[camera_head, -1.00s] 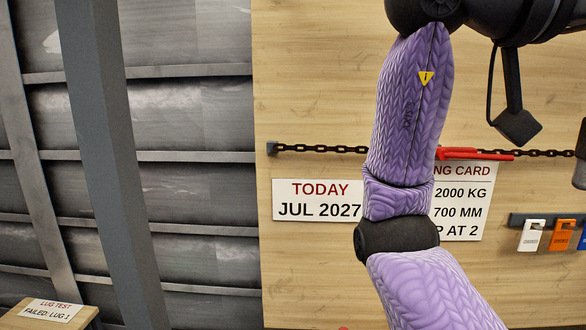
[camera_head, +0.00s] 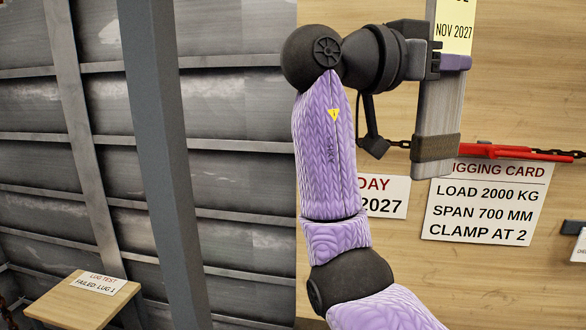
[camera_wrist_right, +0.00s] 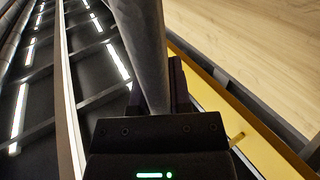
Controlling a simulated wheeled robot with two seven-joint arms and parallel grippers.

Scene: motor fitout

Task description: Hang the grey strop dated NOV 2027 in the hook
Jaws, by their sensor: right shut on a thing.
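My right gripper (camera_head: 432,66) is shut on the grey strop (camera_head: 440,105), high at the upper right of the head view. The strop hangs upright as a flat grey band with a dark sleeve (camera_head: 435,147) at its lower end. Its yellow and white tag (camera_head: 454,32) reads NOV 2027; the top of the tag is cut off. In the right wrist view a grey band, the strop (camera_wrist_right: 140,45), runs up from the gripper (camera_wrist_right: 158,100). The strop's top end is out of the head view. I cannot make out the hook. My left gripper is not in view.
A wooden board carries a chain with a red fitting (camera_head: 500,152), a rigging card (camera_head: 485,205) and a date sign (camera_head: 385,196), partly behind my arm. A dark post (camera_head: 165,150) stands left of the board. A small wooden stand (camera_head: 82,305) bears a lug test label.

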